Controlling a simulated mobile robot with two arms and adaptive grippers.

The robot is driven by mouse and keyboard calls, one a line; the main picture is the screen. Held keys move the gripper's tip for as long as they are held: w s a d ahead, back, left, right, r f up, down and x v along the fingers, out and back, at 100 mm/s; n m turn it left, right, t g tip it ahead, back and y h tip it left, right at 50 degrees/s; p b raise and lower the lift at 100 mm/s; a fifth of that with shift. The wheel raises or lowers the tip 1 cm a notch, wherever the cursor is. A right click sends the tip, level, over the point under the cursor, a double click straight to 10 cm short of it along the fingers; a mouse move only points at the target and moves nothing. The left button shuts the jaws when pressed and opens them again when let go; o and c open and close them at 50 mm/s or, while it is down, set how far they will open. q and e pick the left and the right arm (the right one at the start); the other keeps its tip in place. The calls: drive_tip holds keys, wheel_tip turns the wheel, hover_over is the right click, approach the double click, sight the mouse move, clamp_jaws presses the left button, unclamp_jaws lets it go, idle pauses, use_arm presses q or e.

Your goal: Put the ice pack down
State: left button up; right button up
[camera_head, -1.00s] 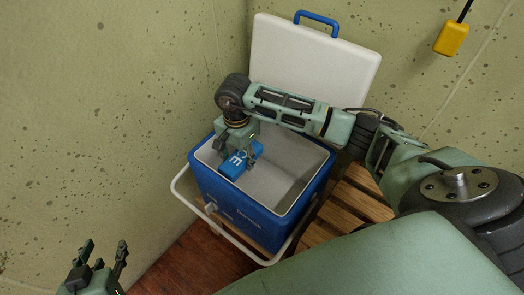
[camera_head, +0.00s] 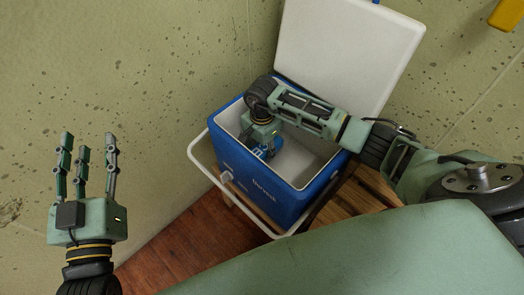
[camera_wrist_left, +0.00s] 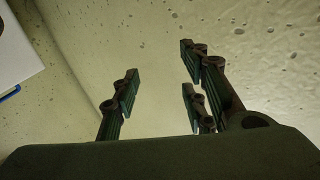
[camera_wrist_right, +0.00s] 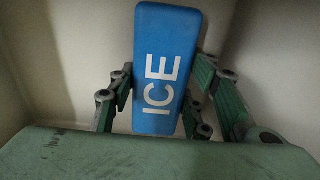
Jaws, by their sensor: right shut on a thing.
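The blue ice pack (camera_wrist_right: 165,60) with white "ICE" letters is between the fingers of my right gripper (camera_wrist_right: 155,100), which is shut on it. In the head view the ice pack (camera_head: 262,152) shows only in part below my right gripper (camera_head: 263,140), inside the open blue cooler (camera_head: 262,192). The cooler has a white inside and its white lid (camera_head: 345,50) stands open behind. Whether the pack touches the cooler floor is hidden. My left gripper (camera_head: 85,155) is open and empty, fingers up, left of the cooler; its fingers also show in the left wrist view (camera_wrist_left: 160,90).
The cooler's white handle (camera_head: 225,178) hangs around its front. Wooden slats (camera_head: 360,190) lie to its right. Speckled walls (camera_head: 130,60) stand close behind and left. A yellow object (camera_head: 507,14) is at the top right. The reddish wood floor (camera_head: 185,245) in front is clear.

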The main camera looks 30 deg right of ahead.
sight(262, 147)
use_arm(q)
drive_tip(key=shift+s+r+t, duration=0.1)
drive_tip(key=shift+r+t, duration=0.4)
drive_tip(key=shift+r, duration=0.2)
use_arm(e)
drive_tip(key=shift+f, duration=0.4)
drive_tip(key=shift+f, duration=0.2)
use_arm(q)
drive_tip(key=shift+s+d+r+t, duration=0.1)
drive_tip(key=shift+s+r+t, duration=0.15)
drive_tip(key=shift+r, duration=0.35)
use_arm(e)
drive_tip(key=o, duration=1.5)
drive_tip(key=shift+c, duration=0.2)
use_arm(q)
drive_tip(key=shift+w, duration=0.1)
